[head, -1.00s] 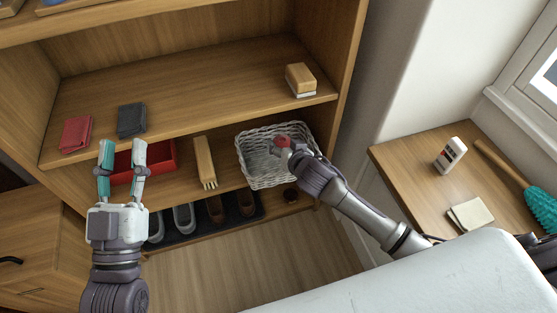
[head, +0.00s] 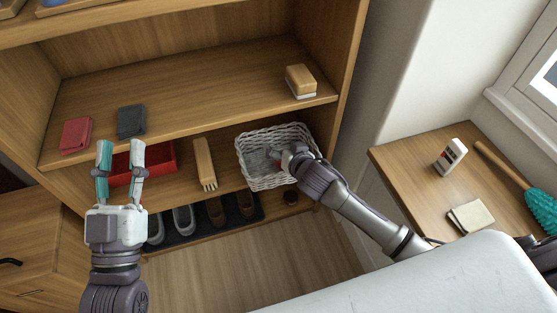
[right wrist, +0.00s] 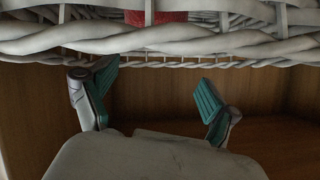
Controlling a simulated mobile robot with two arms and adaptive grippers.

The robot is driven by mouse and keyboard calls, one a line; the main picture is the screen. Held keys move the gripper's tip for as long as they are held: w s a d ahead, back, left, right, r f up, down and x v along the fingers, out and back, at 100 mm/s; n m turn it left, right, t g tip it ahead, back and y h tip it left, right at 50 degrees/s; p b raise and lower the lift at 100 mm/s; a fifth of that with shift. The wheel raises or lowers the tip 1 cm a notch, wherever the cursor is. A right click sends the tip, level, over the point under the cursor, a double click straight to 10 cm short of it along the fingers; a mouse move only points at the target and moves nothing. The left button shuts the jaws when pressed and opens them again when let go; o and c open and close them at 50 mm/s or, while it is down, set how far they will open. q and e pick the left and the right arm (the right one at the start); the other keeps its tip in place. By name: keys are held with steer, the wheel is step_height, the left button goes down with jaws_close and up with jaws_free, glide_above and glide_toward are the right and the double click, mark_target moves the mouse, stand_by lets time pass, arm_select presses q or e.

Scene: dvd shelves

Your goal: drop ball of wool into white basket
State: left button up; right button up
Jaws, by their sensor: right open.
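The white wicker basket (head: 262,183) stands on the lower shelf. Its woven rim (right wrist: 180,40) crosses the top of the right wrist view. A red patch, which looks like the ball of wool (right wrist: 155,17), shows through the weave there. In the head view I cannot make out the wool. My right gripper (head: 284,156) is over the basket in the head view. In the right wrist view its teal-padded fingers (right wrist: 158,88) are apart with nothing between them. My left gripper (head: 121,150) is open and empty, in front of the shelf at the left.
A red box (head: 161,172) and a wooden brush (head: 204,165) are left of the basket. Shoes (head: 216,211) stand on a dark mat below. A wood-backed brush (head: 300,81) and two wallets, red (head: 76,134) and dark (head: 131,121), lie on the shelf above.

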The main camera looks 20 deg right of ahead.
steer(key=v, duration=1.1)
steer(key=shift+s, duration=0.2)
steer(key=shift+r, duration=0.15)
